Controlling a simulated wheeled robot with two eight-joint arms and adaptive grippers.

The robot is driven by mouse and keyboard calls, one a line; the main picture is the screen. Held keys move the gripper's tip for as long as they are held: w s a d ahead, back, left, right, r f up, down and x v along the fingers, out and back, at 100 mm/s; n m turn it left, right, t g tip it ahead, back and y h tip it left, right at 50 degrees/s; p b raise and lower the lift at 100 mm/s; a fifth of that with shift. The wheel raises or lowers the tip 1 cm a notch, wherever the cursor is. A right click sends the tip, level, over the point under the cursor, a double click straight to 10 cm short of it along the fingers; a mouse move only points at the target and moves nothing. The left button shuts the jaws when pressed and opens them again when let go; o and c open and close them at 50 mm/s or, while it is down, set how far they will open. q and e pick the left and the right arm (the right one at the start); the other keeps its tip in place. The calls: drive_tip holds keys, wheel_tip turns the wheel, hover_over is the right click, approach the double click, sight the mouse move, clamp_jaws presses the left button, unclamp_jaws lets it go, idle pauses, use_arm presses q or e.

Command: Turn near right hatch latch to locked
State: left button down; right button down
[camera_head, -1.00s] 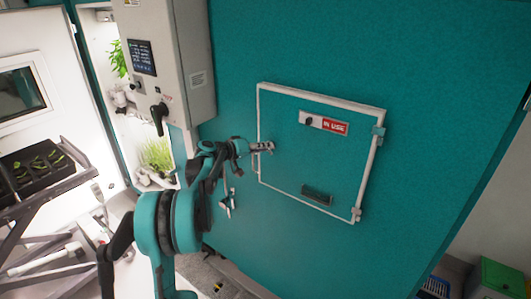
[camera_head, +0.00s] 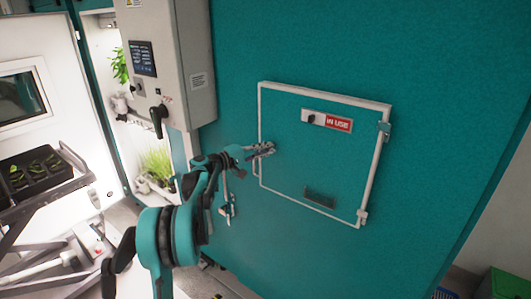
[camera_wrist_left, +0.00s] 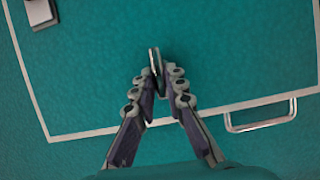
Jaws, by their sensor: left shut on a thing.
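The hatch (camera_head: 290,150) is a teal panel with a pale frame, set in the teal chamber wall, and looks closed. My left gripper (camera_head: 264,150) is at its left edge. In the left wrist view my left gripper (camera_wrist_left: 156,82) is shut on the latch (camera_wrist_left: 154,60), a small metal lever whose end shows between and beyond the fingertips, just inside the hatch frame. The fingers hide the rest of the latch, and its locked or unlocked state cannot be read. My right gripper is not in view.
A metal pull handle (camera_wrist_left: 262,118) sits on the hatch edge close to the gripper. A red and white "IN USE" sign (camera_head: 327,121) is on the hatch. A grey control box (camera_head: 180,60) with a black lever (camera_head: 158,121) stands out from the wall at upper left.

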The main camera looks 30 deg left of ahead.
use_arm(q)
drive_tip(key=shift+a+n, duration=0.1)
drive_tip(key=shift+n, duration=0.2)
drive_tip(key=c, duration=1.6)
unclamp_jaws()
drive_tip(key=shift+o, duration=0.2)
drive_tip(key=v, duration=1.2)
drive_tip(key=shift+f, duration=0.2)
